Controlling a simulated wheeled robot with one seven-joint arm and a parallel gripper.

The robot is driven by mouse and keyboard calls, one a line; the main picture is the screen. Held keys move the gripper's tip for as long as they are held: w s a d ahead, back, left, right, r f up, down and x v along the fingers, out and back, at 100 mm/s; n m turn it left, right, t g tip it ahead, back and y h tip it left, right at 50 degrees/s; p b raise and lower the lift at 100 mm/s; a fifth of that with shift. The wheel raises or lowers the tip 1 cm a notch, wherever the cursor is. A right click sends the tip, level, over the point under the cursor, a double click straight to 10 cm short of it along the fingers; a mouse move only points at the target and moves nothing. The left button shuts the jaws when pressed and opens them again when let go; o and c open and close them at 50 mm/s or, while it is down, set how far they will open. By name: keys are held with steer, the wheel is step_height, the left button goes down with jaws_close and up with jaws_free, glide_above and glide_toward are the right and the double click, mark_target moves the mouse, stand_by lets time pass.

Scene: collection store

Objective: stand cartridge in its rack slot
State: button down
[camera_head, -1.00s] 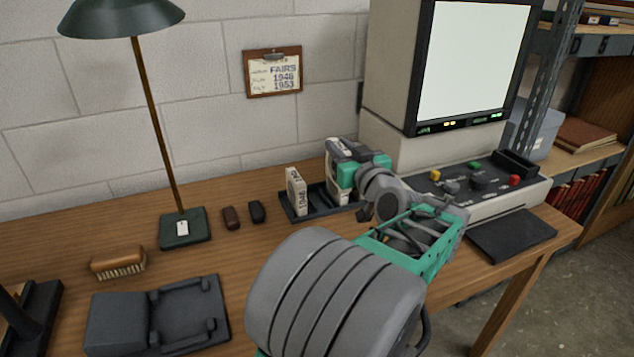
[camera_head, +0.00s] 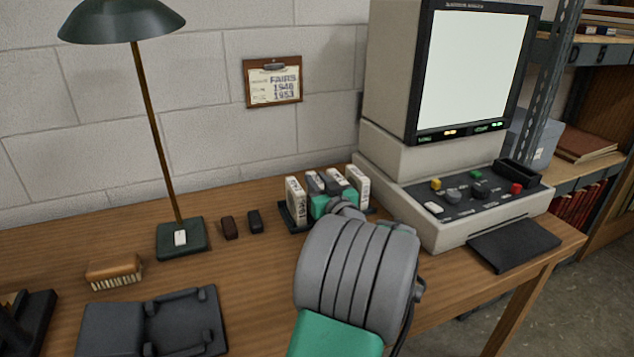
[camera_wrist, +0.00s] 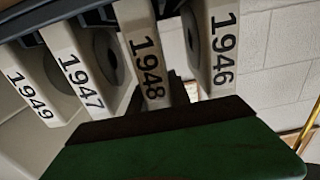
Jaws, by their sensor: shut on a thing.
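The dark rack (camera_head: 287,221) stands on the desk with several pale cartridges in a row. The 1946 cartridge (camera_head: 296,202) is at its left end in the head view; in the wrist view it is at the right (camera_wrist: 220,50). My green gripper (camera_head: 321,206) is at the front of the row, shut on the 1948 cartridge (camera_wrist: 148,60), beside 1946. The 1947 cartridge (camera_wrist: 82,72) and the 1949 cartridge (camera_wrist: 30,88) show farther left in the wrist view. The 1948 cartridge is in line with its neighbours, but its base is hidden, so I cannot tell whether it is seated.
A microfilm reader (camera_head: 440,190) stands close right of the rack. Two small dark blocks (camera_head: 229,228) and a lamp base (camera_head: 181,239) lie to its left. A brush (camera_head: 114,270) and a dark tray (camera_head: 155,325) are nearer. Desk between tray and rack is clear.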

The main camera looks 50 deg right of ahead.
steer(key=c, duration=1.2)
jaws_free()
steer(key=shift+f, duration=0.1)
steer(key=shift+r, duration=0.25)
steer(key=v, duration=1.2)
steer(key=shift+f, duration=0.15)
